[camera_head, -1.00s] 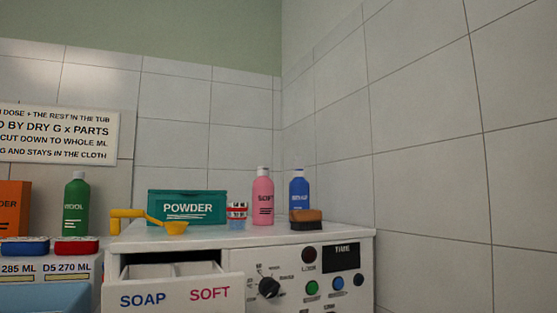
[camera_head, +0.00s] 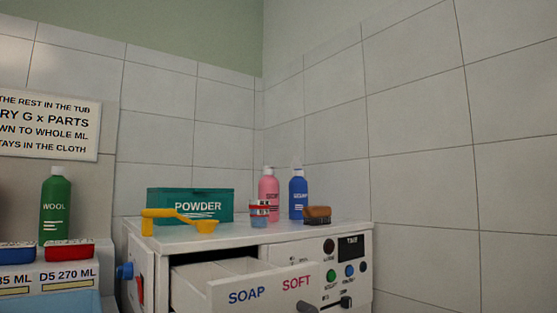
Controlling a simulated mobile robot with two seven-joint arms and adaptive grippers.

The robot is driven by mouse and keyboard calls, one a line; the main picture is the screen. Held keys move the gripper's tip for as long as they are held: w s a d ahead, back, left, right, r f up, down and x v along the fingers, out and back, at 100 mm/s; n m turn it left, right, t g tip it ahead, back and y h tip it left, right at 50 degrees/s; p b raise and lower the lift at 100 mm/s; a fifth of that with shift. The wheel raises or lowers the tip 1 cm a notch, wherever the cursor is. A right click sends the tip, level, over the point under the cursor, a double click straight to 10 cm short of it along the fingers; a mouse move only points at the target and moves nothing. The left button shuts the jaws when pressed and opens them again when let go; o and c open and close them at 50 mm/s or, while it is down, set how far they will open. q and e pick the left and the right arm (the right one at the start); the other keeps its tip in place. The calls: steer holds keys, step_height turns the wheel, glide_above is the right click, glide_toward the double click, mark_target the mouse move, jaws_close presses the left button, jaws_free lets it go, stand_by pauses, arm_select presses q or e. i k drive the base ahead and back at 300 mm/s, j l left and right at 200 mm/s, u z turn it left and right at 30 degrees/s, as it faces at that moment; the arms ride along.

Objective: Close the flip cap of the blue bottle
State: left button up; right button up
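The blue bottle (camera_head: 298,196) stands upright at the back right of the white machine's top. Its pale cap (camera_head: 297,167) is small and faint against the tiles, and I cannot tell whether the flip part is open or shut. The pink bottle (camera_head: 268,196) stands just left of it. A brown brush (camera_head: 317,214) lies in front and to the right of the blue bottle. Neither of my grippers shows in the head view.
The machine's drawer (camera_head: 262,288) marked SOAP and SOFT is pulled out at the front. A teal POWDER box (camera_head: 190,205), a yellow scoop (camera_head: 180,218) and a small cup (camera_head: 259,213) are on top. A green WOOL bottle (camera_head: 56,207) stands left. A tiled wall closes the right.

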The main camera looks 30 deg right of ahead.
mark_target(296, 164)
steer(key=j+z, duration=0.75)
